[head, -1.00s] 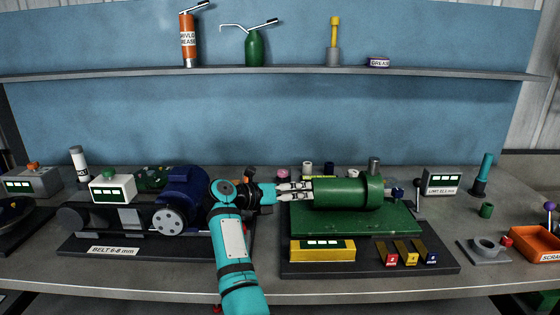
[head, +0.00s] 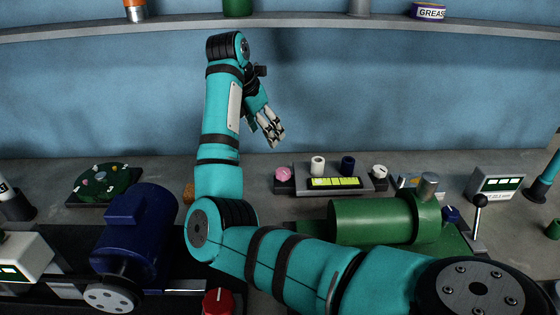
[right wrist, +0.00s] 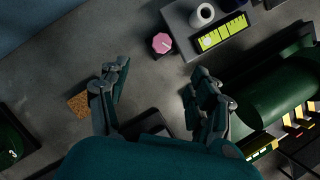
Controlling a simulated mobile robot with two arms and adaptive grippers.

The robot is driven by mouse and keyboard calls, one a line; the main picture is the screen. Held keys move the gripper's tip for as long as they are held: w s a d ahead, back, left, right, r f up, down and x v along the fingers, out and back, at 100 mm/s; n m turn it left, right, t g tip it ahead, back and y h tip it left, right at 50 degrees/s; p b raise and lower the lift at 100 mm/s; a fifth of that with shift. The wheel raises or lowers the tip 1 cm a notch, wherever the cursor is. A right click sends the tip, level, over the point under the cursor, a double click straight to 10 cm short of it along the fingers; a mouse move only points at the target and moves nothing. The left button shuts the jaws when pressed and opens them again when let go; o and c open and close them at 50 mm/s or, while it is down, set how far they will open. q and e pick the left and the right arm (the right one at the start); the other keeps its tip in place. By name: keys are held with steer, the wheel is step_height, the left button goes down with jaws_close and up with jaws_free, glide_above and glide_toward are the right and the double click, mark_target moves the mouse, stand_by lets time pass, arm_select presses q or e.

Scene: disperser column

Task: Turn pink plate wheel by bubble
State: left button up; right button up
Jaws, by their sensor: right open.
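The pink wheel (head: 283,174) sits at the left end of a grey plate, beside the yellow-green bubble strip (head: 335,183). In the right wrist view the pink wheel (right wrist: 162,43) lies beyond my fingertips, with the yellow-green strip (right wrist: 222,32) to its right. My right gripper (head: 273,132) is in the air above and slightly left of the pink wheel, fingers pointing down. It is open and empty in the right wrist view (right wrist: 158,84), apart from the wheel. My left gripper is not in view.
White and dark blue knobs (head: 348,165) stand behind the strip, and a white dial (head: 379,172) at its right. A blue motor (head: 138,228) is at left. A cork-brown block (right wrist: 78,104) lies near my fingers.

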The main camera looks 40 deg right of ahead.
mark_target(283, 171)
steer(key=p+x, duration=0.1)
steer(key=x, duration=0.4)
steer(key=p+x, duration=0.1)
steer(key=x, duration=0.4)
steer(key=p+x, duration=0.1)
steer(key=x, duration=0.4)
steer(key=shift+s+d+f, duration=0.15)
steer(key=shift+s+f, duration=0.05)
steer(key=shift+s, duration=0.05)
steer(key=shift+d+f, duration=0.2)
steer(key=shift+f, duration=0.35)
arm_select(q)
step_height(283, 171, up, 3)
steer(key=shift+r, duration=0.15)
